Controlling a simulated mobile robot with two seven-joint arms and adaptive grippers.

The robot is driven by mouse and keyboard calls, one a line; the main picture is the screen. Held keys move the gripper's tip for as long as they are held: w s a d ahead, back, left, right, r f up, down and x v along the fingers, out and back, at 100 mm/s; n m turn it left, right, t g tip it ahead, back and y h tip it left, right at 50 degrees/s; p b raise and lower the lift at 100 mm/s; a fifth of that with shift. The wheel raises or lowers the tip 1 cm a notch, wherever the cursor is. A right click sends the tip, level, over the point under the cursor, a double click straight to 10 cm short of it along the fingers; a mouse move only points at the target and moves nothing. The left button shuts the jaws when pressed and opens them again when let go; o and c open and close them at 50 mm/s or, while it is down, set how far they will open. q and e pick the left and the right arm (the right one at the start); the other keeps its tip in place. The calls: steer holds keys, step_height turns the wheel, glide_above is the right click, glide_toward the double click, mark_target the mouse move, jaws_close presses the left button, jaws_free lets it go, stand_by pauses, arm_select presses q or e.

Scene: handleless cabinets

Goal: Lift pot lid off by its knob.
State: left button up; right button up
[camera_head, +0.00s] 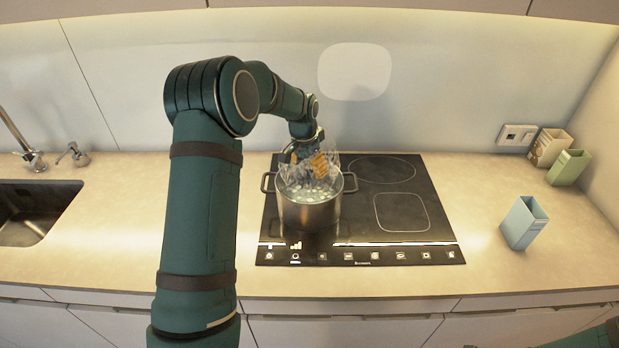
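My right gripper is out of view; only part of my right arm shows at the bottom right.
The cooktop (405,240) has free zones to the right of the pot. A light blue container (523,223) stands on the right counter, with a green one (568,168) and a beige one (548,148) behind. A sink (30,212) lies at the left.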

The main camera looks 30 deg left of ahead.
arm_select(q)
steer(key=shift+f, duration=0.5)
jaws_close()
